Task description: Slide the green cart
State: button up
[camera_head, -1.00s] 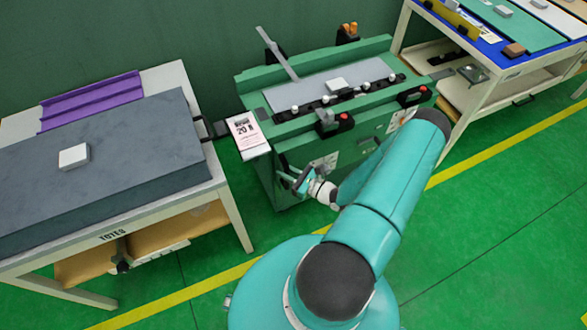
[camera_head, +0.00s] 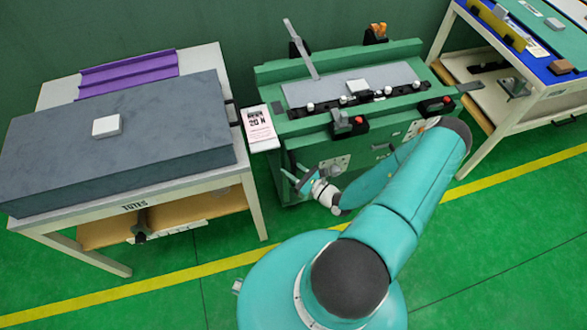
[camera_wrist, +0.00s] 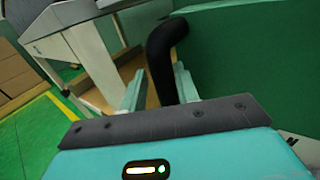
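The only green wheeled-cart-like unit I see is a green bench (camera_head: 400,103) with a grey top plate, in the middle of the head view; I cannot see wheels. My gripper (camera_head: 297,179) is low by its front left corner. In the wrist view my gripper (camera_wrist: 158,72) has its two pale fingers apart. A black curved bar (camera_wrist: 163,48) shows between and beyond the fingertips, beside a green wall (camera_wrist: 245,60). I cannot tell whether the fingers reach around the bar. The lower part of the bench is partly hidden by my arm.
A white table marked TOTES (camera_head: 252,205) stands close on the left, with a dark grey slab (camera_head: 165,150) on it. Another workbench (camera_head: 480,160) stands at the right. A label card (camera_head: 258,124) is at the bench's left end. The green floor (camera_head: 500,260) in front is clear.

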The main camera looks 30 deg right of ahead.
dwell(0.5)
jog(key=shift+s+d, duration=0.1)
jog(key=shift+s, duration=0.05)
jog(key=shift+s+d, duration=0.15)
jog(key=shift+s, duration=0.15)
jog(key=v, duration=1.3)
jog(key=shift+r, duration=0.1)
